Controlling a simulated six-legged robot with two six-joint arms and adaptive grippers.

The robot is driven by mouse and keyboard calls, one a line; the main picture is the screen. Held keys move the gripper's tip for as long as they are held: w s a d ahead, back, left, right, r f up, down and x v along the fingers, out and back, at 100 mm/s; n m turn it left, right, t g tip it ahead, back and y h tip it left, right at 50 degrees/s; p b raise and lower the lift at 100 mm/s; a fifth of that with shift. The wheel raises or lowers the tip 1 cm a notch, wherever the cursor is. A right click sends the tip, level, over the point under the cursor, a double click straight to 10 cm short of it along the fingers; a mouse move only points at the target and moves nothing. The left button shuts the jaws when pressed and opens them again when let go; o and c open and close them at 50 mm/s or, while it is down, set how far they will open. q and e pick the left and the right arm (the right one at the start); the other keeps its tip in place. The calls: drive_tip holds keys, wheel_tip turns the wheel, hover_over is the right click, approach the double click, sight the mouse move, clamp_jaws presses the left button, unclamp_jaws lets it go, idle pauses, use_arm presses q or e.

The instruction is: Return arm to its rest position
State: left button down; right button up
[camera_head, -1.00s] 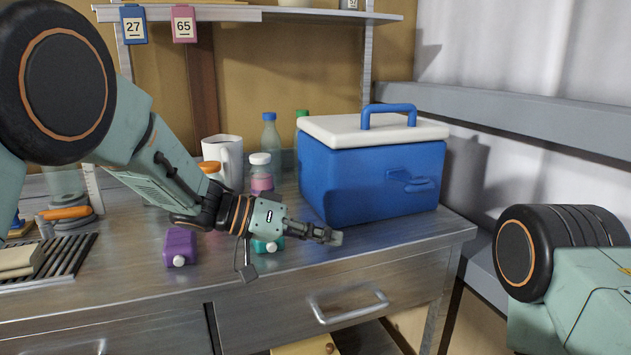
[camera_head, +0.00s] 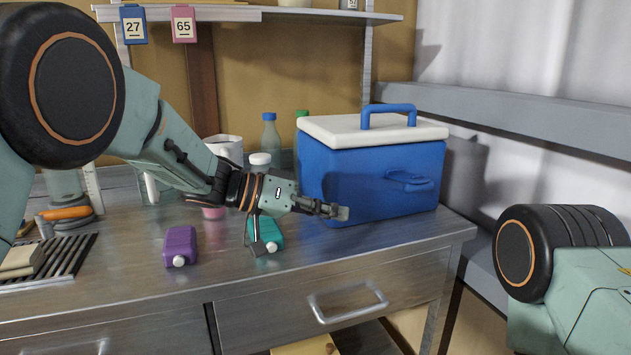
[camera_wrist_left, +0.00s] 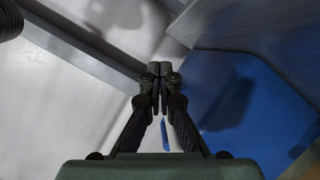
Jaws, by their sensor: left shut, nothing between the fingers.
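My left arm comes in from the left in the head view. Its gripper (camera_head: 338,212) is shut and empty, above the bench top and in front of the blue cooler's front face. In the left wrist view the gripper (camera_wrist_left: 160,70) also shows with its fingertips together and nothing between them. The blue cooler (camera_head: 375,175) with a white lid stands at the bench's right end; its blue side also fills the right of the wrist view (camera_wrist_left: 255,115). Part of my right arm shows at the right edge; its gripper is out of view.
A purple bottle (camera_head: 180,245) and a teal bottle (camera_head: 267,236) lie on the metal bench (camera_head: 335,250) below my left arm. A white mug (camera_head: 226,148) and several bottles stand behind it. A slatted rack (camera_head: 62,262) is at left. A shelf (camera_head: 330,16) hangs above.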

use_arm(q)
drive_tip(key=s+a+f+n+g, duration=0.1)
drive_tip(key=s+a+f+n, duration=0.15)
drive_tip(key=s+f, duration=0.65)
wheel_tip(320, 180, up, 19)
drive_tip(key=m+t+h, duration=0.1)
drive_tip(key=m+t, duration=0.1)
drive_tip(key=m, duration=0.3)
hover_over(404, 179)
drive_tip(key=shift+w+a+r, duration=0.1)
drive_tip(key=shift+a+r, duration=0.05)
drive_tip(key=shift+r, duration=0.05)
drive_tip(key=shift+f, duration=0.4)
idle(0.5)
